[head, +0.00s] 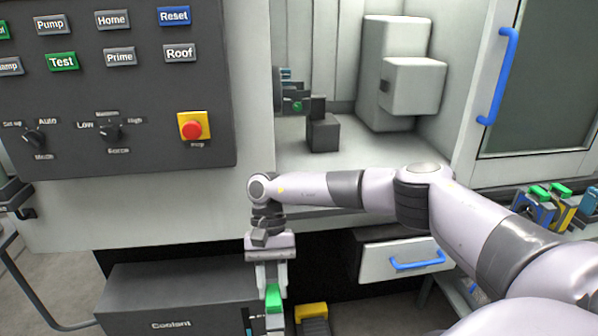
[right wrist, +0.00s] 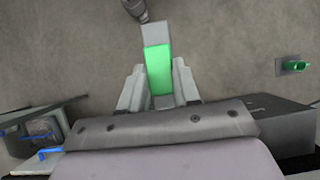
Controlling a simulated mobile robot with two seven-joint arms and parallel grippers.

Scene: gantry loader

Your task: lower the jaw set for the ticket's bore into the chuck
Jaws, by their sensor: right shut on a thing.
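My right gripper (head: 270,283) points down in front of the machine, below the bed opening. It is shut on a grey piece with a green block (head: 274,298); the green block also shows between the fingers in the right wrist view (right wrist: 158,68). Its lower end is cut off in the head view. Several other jaw sets (head: 562,208) with green tops and blue or yellow bodies stand on a ledge at the far right. A dark stepped block with a small green mark (head: 322,132) is inside the machine; I cannot tell whether it is the chuck. No ticket is legible. My left gripper is out of view.
A dark control panel (head: 120,85) with buttons and a red stop fills the upper left. A coolant tank (head: 180,298) and an open drawer (head: 402,262) with a blue handle are low in front. A blue-handled door (head: 545,80) is at right. The machine floor (head: 375,160) is mostly clear.

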